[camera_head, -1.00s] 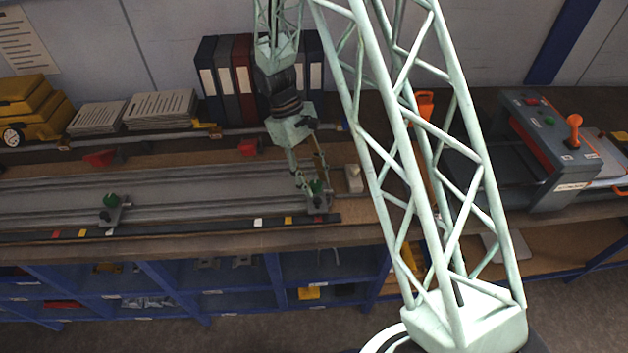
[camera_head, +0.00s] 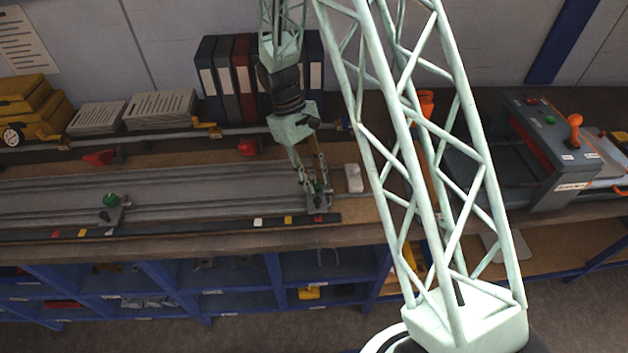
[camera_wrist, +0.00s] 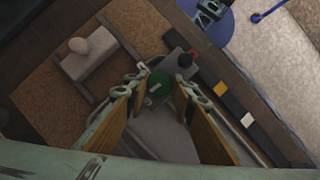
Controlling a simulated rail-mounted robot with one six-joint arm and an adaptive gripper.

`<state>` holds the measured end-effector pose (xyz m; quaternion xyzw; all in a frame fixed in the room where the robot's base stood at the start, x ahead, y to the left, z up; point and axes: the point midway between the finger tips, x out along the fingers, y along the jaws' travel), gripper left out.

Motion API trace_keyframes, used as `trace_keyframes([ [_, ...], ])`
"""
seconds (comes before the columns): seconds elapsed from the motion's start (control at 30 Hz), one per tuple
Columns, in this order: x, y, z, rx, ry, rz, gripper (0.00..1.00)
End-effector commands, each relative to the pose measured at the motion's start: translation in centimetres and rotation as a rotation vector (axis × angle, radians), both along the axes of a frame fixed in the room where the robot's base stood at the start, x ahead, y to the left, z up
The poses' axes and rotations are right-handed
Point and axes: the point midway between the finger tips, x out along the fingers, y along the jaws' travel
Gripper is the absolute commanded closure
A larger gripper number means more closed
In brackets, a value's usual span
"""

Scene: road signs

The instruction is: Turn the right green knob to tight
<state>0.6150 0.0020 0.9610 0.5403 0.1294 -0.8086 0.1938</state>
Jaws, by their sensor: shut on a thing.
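The right green knob (camera_wrist: 158,84) sits on a grey clamp block at the right end of the long metal rail (camera_head: 160,185). My gripper (camera_wrist: 156,93) is down at it, with one finger on each side, shut on the knob. In the head view my gripper (camera_head: 314,188) hides most of the knob. The left green knob (camera_head: 111,200) stands on its own clamp further left along the rail, apart from my gripper.
A white block with a rounded knob (camera_head: 353,178) stands just right of the rail's end; it also shows in the wrist view (camera_wrist: 90,52). Coloured squares (camera_head: 288,220) line the bench's front strip. Binders (camera_head: 235,78) and a grey-orange machine (camera_head: 555,150) stand behind and to the right.

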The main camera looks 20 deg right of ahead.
Motion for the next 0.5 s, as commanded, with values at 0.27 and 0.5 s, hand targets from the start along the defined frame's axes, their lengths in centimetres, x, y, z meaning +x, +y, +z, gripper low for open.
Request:
trace_keyframes([
  [0.27,0.08,-0.23,-0.05,0.001,-0.001,-0.190,0.87],
  [0.5,0.10,-0.35,-0.06,0.000,-0.001,-0.411,0.87],
])
